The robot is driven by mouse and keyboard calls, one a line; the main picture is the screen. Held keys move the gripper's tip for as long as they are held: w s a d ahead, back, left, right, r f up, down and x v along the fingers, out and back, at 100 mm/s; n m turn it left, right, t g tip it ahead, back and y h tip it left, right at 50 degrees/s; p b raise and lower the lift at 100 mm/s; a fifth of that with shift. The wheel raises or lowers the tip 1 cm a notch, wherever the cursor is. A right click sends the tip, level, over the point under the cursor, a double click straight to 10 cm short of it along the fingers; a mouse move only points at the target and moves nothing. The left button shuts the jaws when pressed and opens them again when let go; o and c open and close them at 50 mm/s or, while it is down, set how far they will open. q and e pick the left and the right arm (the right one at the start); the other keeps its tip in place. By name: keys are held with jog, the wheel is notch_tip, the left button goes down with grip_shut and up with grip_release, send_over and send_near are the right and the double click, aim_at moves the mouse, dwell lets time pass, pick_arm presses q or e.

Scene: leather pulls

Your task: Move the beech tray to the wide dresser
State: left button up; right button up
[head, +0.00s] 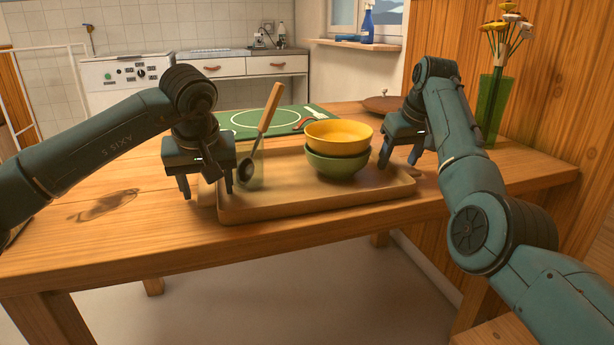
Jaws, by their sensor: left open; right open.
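The beech tray (300,208) lies flat on the wooden table, near its front edge. On it are a yellow bowl (338,134) stacked in a green bowl (336,164), and a clear container (256,172) with a wooden-handled dark spoon (268,112). My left gripper (207,187) is open, fingers down, at the tray's left end. My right gripper (400,158) is open at the tray's far right end. I cannot tell whether either touches the tray. I cannot clearly identify the wide dresser in this view.
A green mat (235,122) and a brown dish (380,103) lie behind the tray. A glass vase of flowers (490,110) stands at the table's right back. The table's left part is bare. A counter with drawers (250,66) and a white stove (126,74) stand behind.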

pick_arm(q)
jog(key=shift+c, duration=0.4)
pick_arm(e)
jog(key=shift+c, duration=0.4)
pick_arm(q)
grip_shut()
pick_arm(e)
grip_shut()
